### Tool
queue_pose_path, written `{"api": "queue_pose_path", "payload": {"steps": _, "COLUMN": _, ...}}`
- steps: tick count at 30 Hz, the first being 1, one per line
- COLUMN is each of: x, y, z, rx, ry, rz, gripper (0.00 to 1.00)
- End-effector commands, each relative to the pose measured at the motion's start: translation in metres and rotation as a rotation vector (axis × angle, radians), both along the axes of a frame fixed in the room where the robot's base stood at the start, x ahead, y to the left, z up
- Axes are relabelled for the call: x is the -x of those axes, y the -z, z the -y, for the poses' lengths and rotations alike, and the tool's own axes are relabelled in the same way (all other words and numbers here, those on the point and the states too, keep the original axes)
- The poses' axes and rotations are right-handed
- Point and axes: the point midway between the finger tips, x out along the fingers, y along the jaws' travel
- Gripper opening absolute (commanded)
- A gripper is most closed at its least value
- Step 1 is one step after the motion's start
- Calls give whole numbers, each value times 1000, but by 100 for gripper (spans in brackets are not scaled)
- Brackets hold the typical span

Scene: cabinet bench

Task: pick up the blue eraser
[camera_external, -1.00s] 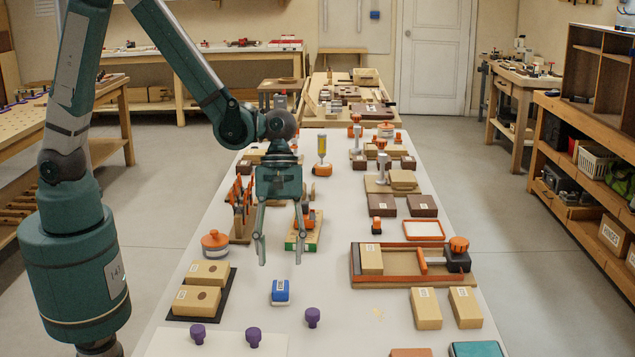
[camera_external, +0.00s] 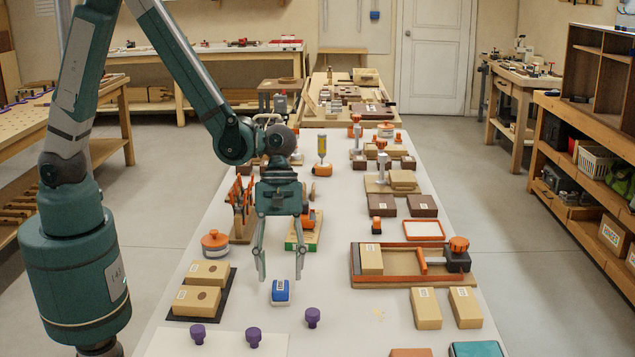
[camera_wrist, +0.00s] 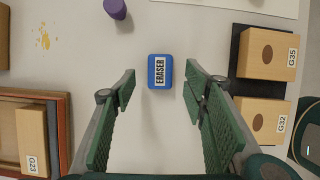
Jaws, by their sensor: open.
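The blue eraser (camera_external: 280,292) is a small blue block with a white label, lying on the white bench top. In the wrist view the eraser (camera_wrist: 160,72) shows its label reading ERASER. My gripper (camera_external: 280,279) is open and empty, with its fingers pointing down above the eraser. In the wrist view my gripper (camera_wrist: 160,80) has one finger on each side of the eraser's line, with a gap on both sides. I see no contact with the eraser.
Two tan blocks (camera_external: 209,272) sit on a dark mat left of the eraser. Purple knobs (camera_external: 312,317) stand in front of it. A wooden clamp frame (camera_external: 355,278) lies to the right. The bench right around the eraser is clear.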

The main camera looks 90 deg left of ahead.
Motion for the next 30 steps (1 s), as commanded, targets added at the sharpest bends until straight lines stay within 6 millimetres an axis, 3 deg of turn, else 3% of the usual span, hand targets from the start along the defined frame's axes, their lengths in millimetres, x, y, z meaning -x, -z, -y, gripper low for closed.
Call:
{"api": "queue_pose_path", "payload": {"steps": 6, "x": 0, "y": 24, "z": 10, "rx": 0, "ry": 0, "rz": 0, "gripper": 44}}
{"api": "queue_pose_path", "payload": {"steps": 12, "x": -1, "y": 36, "z": 15, "rx": 0, "ry": 1, "rz": 0, "gripper": 44}}
{"api": "queue_pose_path", "payload": {"steps": 30, "x": 0, "y": 37, "z": 15, "rx": 0, "ry": 0, "rz": 0, "gripper": 44}}
